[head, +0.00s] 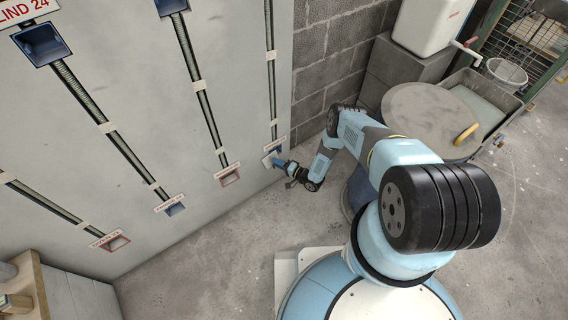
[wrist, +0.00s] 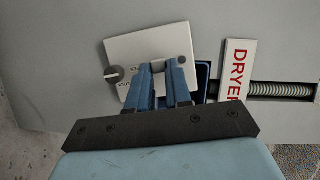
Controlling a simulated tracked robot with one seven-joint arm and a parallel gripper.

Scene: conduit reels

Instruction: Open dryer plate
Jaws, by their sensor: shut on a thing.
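The dryer plate (wrist: 150,46) is a pale, flat cover on the grey wall panel, tilted in the wrist view. A blue-edged recess (wrist: 203,78) shows beside the plate, partly bared, next to the sign with red letters reading DRYER (wrist: 237,70). In the head view the plate (head: 267,161) is small, at the tip of my gripper (head: 277,163).
Other labelled recesses, red-edged (head: 230,176) and blue (head: 176,209), sit along the panel below conduits. A block wall (head: 335,45) stands to the right. A round-topped drum (head: 428,115) with a yellow handle stands near my arm. A wooden shelf (head: 40,290) is at lower left.

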